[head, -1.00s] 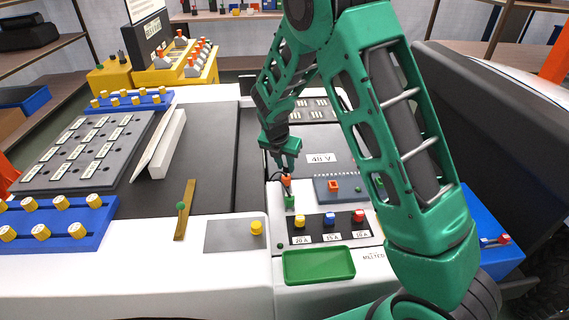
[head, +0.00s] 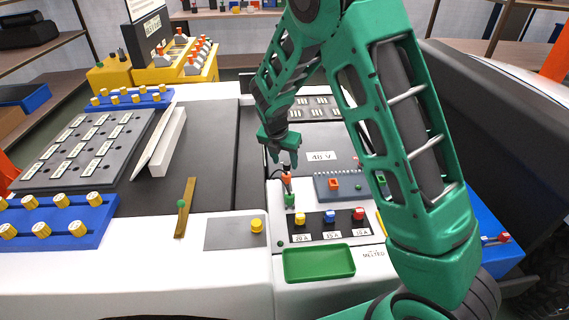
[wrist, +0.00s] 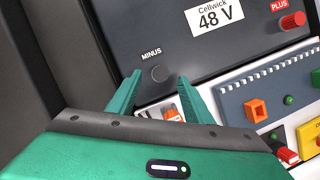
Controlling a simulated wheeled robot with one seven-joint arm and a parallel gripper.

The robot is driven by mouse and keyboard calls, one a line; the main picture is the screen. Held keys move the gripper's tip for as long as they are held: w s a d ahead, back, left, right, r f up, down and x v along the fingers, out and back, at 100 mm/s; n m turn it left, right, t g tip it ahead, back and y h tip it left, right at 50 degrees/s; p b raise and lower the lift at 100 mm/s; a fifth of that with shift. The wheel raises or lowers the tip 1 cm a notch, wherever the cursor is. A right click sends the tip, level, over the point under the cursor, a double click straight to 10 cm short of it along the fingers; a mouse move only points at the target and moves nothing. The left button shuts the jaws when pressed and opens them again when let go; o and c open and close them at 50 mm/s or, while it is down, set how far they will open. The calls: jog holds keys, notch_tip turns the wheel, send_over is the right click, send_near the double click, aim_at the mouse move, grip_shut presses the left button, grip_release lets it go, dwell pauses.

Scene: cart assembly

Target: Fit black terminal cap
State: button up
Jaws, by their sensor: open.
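In the wrist view a dark round cap-like piece (wrist: 158,73) sits at the MINUS label on the dark 48 V battery box (wrist: 215,50). It looks like the black terminal cap, but I cannot tell how far it is seated. My gripper (wrist: 160,77) is open, with one green fingertip on each side of this piece in the picture and nothing held between them. In the head view my gripper (head: 285,162) hangs over the battery's front edge, and the black cap cannot be made out there. A red cap (wrist: 292,20) sits at the PLUS label.
In front of the battery stand an orange-and-green piece (head: 288,190), a slate-coloured block with an orange square (head: 334,184), and a fuse row (head: 329,218). A green tray (head: 319,264) lies nearer.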

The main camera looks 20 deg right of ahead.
jog(key=v, duration=0.9)
jog(key=s+d+r+m+g, duration=0.1)
jog(key=s+d+r+m, duration=0.3)
jog(key=s+d+m, duration=0.4)
jog(key=s+d+r+m+g, duration=0.1)
jog(key=s+d+r+m, duration=0.3)
jog(key=s+d+m, duration=0.45)
jog(key=s+d+m+y, duration=0.1)
jog(key=s+d+m, duration=0.1)
jog(key=s+m, duration=0.7)
jog(key=s+d+m+g+y, duration=0.1)
jog(key=s+d+m, duration=0.1)
jog(key=s+m, duration=0.6)
jog(key=s, duration=0.7)
jog(key=shift+r+m+y, duration=0.35)
jog(key=shift+r+y, duration=0.05)
